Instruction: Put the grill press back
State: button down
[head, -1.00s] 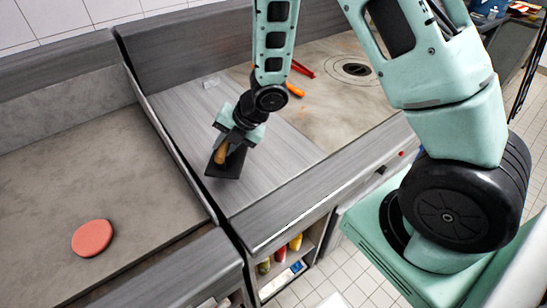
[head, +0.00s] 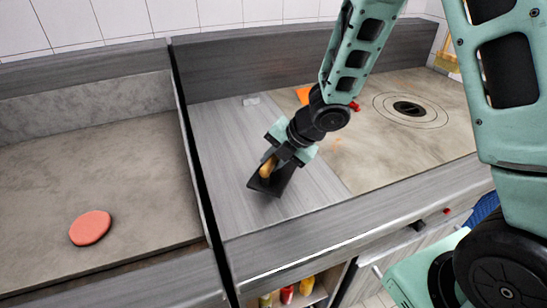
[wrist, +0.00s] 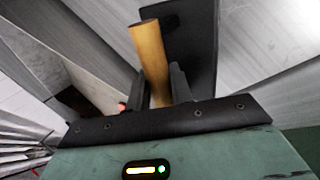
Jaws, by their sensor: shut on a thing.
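The grill press is a dark flat plate (head: 270,186) with a tan wooden handle (head: 267,168). My gripper (head: 274,164) is shut on that handle. In the wrist view the handle (wrist: 149,60) stands between the two fingers, with the black plate (wrist: 188,50) beyond it. The press is over the grey metal counter section (head: 226,140), tilted. I cannot tell whether it touches the counter.
A round pink patty (head: 90,228) lies on the grey griddle surface (head: 130,170) at left. A raised divider (head: 190,150) separates it from the counter. An orange object (head: 303,95) and a round burner ring (head: 409,108) are to the right. Bottles (head: 287,295) stand on a shelf below.

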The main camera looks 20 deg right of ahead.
aim_at(274, 173)
jog(key=shift+w+f+b, duration=0.1)
jog(key=shift+f+b, duration=0.25)
jog(key=shift+f, duration=1.85)
jog(key=shift+f, duration=0.2)
jog(key=c, duration=1.2)
grip_release()
jog(key=shift+c, duration=0.2)
jog(key=shift+r, duration=0.15)
